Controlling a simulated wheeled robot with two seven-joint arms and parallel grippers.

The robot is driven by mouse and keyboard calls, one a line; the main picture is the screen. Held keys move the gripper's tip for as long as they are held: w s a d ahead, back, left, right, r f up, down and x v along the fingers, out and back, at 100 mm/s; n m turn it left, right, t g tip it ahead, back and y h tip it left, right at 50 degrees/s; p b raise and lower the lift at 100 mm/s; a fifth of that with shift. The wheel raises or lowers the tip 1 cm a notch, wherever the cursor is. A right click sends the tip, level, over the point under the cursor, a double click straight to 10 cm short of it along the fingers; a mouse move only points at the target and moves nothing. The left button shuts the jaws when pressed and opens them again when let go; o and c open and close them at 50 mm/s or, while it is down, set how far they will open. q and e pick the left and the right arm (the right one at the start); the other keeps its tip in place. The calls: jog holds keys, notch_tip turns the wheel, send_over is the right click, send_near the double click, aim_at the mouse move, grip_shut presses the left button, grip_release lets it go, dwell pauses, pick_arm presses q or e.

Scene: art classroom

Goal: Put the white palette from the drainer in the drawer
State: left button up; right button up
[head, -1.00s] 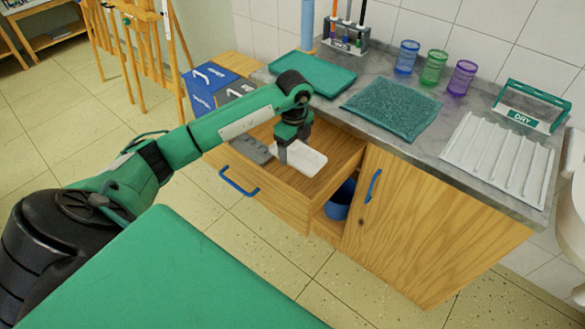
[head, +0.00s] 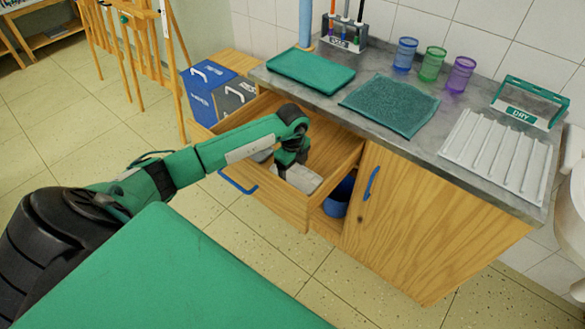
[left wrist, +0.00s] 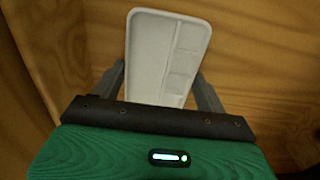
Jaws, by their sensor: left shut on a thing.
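The white palette (head: 302,179) is down inside the open wooden drawer (head: 262,192) in the head view. It also shows in the left wrist view (left wrist: 166,52), between the fingers and close to the wooden drawer surfaces. My left gripper (head: 287,170) points down into the drawer and is shut on the palette; its fingers also show in the left wrist view (left wrist: 165,88). Part of the palette is hidden behind the gripper. I cannot tell whether it touches the drawer bottom. The white ridged drainer (head: 497,155) on the counter is empty. My right gripper is not in view.
A grey item (head: 262,154) lies in the drawer, left of the palette. The counter holds a green tray (head: 311,71), a teal mat (head: 390,104), several coloured cups (head: 432,65) and a DRY sign rack (head: 521,112). A blue bin (head: 338,200) stands in the open cabinet.

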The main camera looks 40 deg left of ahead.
aim_at(293, 174)
pick_arm(q)
jog(key=shift+f, duration=0.15)
jog(key=o, duration=1)
notch_tip(293, 174, up, 12)
jog(key=shift+r, duration=0.2)
